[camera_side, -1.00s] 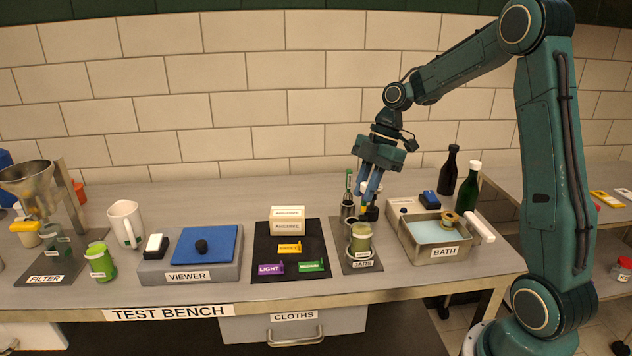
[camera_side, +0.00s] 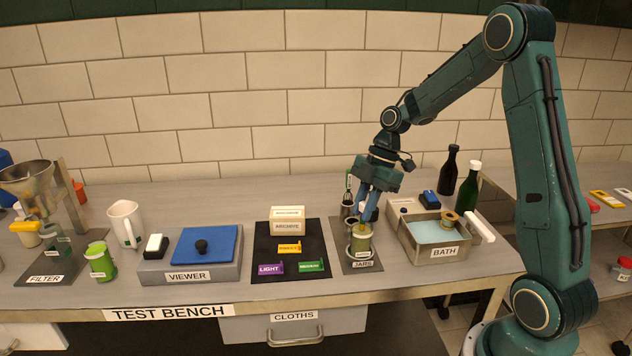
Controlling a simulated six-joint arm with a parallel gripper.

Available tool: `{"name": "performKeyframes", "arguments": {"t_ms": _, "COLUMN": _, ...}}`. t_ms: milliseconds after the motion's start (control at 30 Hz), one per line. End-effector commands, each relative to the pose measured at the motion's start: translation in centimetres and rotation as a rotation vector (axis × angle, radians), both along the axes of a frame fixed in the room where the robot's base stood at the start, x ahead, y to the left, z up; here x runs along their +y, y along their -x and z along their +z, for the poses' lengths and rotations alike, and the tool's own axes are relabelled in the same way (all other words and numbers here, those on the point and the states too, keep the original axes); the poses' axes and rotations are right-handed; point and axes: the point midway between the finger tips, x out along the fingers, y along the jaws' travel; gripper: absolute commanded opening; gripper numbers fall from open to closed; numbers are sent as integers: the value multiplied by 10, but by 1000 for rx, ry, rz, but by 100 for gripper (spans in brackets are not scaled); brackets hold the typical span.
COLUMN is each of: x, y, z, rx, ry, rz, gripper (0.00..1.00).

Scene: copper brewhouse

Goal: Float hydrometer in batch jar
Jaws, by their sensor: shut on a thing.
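The batch jar (camera_side: 361,243) is a clear jar of yellow-green liquid with a white label, standing upright at the front of the dark JARS mat (camera_side: 345,252). My gripper (camera_side: 364,219) points down directly over the jar mouth, its blue fingers shut on a slim thing that I take for the hydrometer. The fingers hide most of it, and I cannot tell how deep it sits in the jar. A green-tipped stem (camera_side: 348,181) stands in a metal holder (camera_side: 347,209) behind the jar.
The metal BATH tray (camera_side: 437,253) with pale blue water is close on the right. The black mat (camera_side: 262,249) with the ARCHIVE box (camera_side: 287,227) and coloured tags is on the left. The VIEWER (camera_side: 187,275) is farther left. Two bottles (camera_side: 467,190) stand at the back right.

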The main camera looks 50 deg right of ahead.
Motion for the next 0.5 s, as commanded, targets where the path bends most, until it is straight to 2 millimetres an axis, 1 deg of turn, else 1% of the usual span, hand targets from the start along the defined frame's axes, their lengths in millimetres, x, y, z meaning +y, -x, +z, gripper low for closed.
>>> {"name": "performKeyframes", "arguments": {"t_ms": 367, "x": 0, "y": 0, "z": -2, "rx": 0, "ry": 0, "rz": 1, "gripper": 0}}
{"name": "performKeyframes", "arguments": {"t_ms": 400, "x": 0, "y": 0, "z": -2, "rx": 0, "ry": 0, "rz": 0, "gripper": 23}}
{"name": "performKeyframes", "arguments": {"t_ms": 467, "x": 0, "y": 0, "z": -2, "rx": 0, "ry": 0, "rz": 0, "gripper": 35}}
{"name": "performKeyframes", "arguments": {"t_ms": 500, "x": 0, "y": 0, "z": -2, "rx": 0, "ry": 0, "rz": 0, "gripper": 43}}
